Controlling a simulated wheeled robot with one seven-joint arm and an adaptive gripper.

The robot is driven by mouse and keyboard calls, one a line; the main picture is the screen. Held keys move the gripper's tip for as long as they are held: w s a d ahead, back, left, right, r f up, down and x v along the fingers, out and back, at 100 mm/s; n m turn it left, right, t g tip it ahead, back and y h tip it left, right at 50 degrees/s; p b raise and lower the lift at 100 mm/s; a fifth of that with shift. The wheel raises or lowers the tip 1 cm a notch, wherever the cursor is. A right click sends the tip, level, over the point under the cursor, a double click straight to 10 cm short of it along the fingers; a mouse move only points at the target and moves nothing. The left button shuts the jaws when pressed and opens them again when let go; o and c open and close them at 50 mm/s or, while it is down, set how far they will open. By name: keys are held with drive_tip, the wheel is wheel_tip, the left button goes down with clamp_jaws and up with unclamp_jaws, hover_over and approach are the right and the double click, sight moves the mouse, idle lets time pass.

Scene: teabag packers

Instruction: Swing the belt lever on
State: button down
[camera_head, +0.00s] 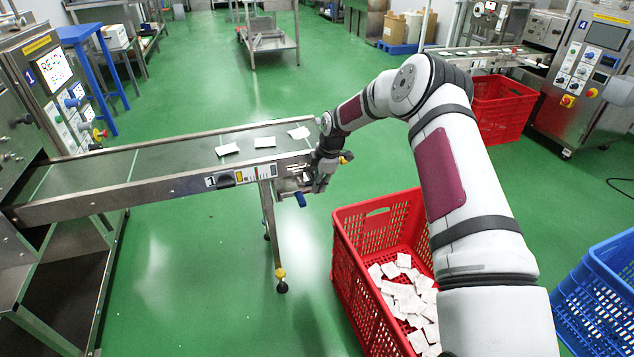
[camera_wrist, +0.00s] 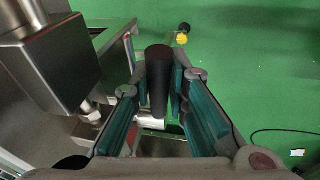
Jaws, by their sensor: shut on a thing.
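The belt lever (camera_wrist: 159,80) shows in the wrist view as a black, rounded handle. It stands between the teal-padded fingers of my gripper (camera_wrist: 161,92), and the pads are against it on both sides. My gripper is shut on the lever. In the camera_head view my gripper (camera_head: 303,186) is at the right end of the conveyor belt (camera_head: 150,160), by the side of its frame. The lever cannot be made out clearly there, being hidden by the gripper and wrist.
Several white teabags (camera_head: 265,142) lie on the belt. A red crate (camera_head: 345,262) with teabags stands below and right of the belt end. A blue crate (camera_head: 600,285) is at the far right. A metal housing (camera_wrist: 50,75) is close left of the gripper. Green floor is clear behind.

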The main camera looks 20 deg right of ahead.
drive_tip(key=shift+w+a+f+y+b, duration=0.1)
drive_tip(key=shift+f+y+b, duration=0.4)
drive_tip(key=shift+y+b, duration=0.45)
drive_tip(key=shift+y, duration=0.25)
drive_tip(key=c, duration=1.5)
unclamp_jaws()
drive_tip(key=shift+f, duration=0.1)
drive_tip(key=shift+c, duration=0.2)
drive_tip(key=shift+d+r, duration=0.25)
drive_tip(key=shift+r, duration=0.2)
drive_tip(key=v, duration=1.1)
drive_tip(key=shift+s, duration=0.25)
